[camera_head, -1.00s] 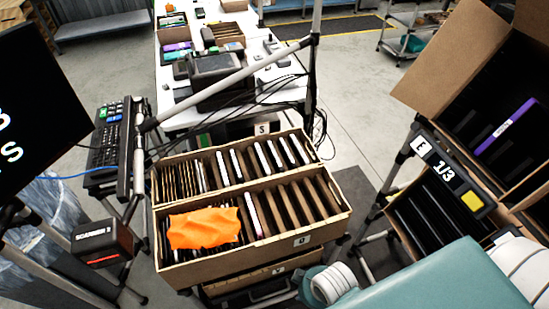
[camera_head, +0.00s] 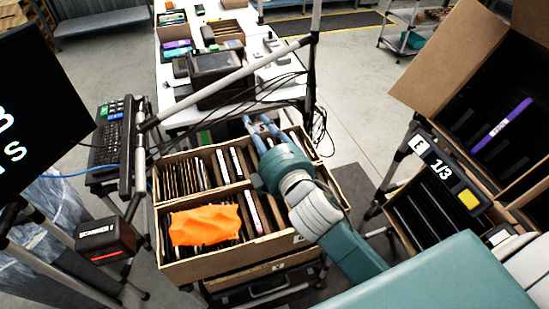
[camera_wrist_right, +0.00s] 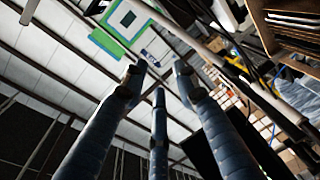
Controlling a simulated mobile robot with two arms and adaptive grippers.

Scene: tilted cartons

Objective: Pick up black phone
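Two open cartons stand side by side on a cart, a rear carton (camera_head: 158,185) and a front carton (camera_head: 200,271). Both hold several thin phones on edge in slots, some with white edges, some dark; I cannot tell which one is the black phone. An orange cloth (camera_head: 205,227) covers part of the front carton. My right gripper (camera_head: 262,124) is above the back edge of the rear carton, and its arm hides the right part of both cartons. In the right wrist view its three fingers (camera_wrist_right: 158,80) are spread apart with nothing between them. My left gripper is out of view.
A scanner (camera_head: 105,238) and keyboard (camera_head: 107,140) stand at left. A grey pole (camera_head: 235,78) crosses behind the cartons. Tilted cartons (camera_head: 455,50) with dark items and a purple-edged one are at right. A white table (camera_head: 185,118) is behind.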

